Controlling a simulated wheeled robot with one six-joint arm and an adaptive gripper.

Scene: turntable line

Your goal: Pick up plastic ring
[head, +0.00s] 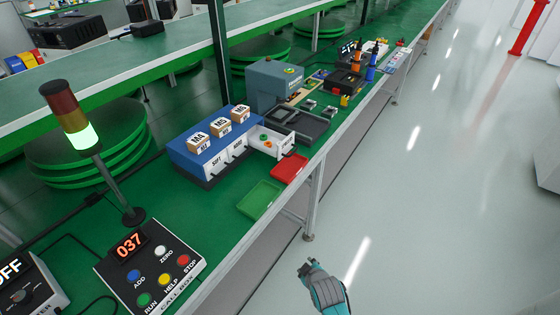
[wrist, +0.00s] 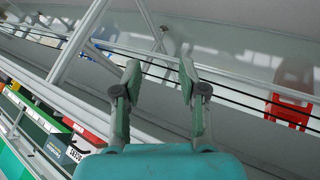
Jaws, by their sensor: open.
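I cannot pick out the plastic ring for certain. Small orange and green pieces (head: 266,142) lie in an open white drawer (head: 285,139) of the blue-topped drawer unit (head: 190,155); they are too small to tell whether one is a ring. My gripper (head: 308,268) is at the bottom of the head view, out over the floor and in front of the bench edge, well apart from the drawer. In the wrist view my gripper (wrist: 160,70) has its two fingers spread with nothing between them.
A green tray (head: 260,200) and a red tray (head: 290,168) lie at the bench's front edge. A call box (head: 150,268) and a lit signal lamp (head: 78,118) stand at the left. A grey machine (head: 275,85) stands behind the drawers. The floor (head: 430,190) at right is clear.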

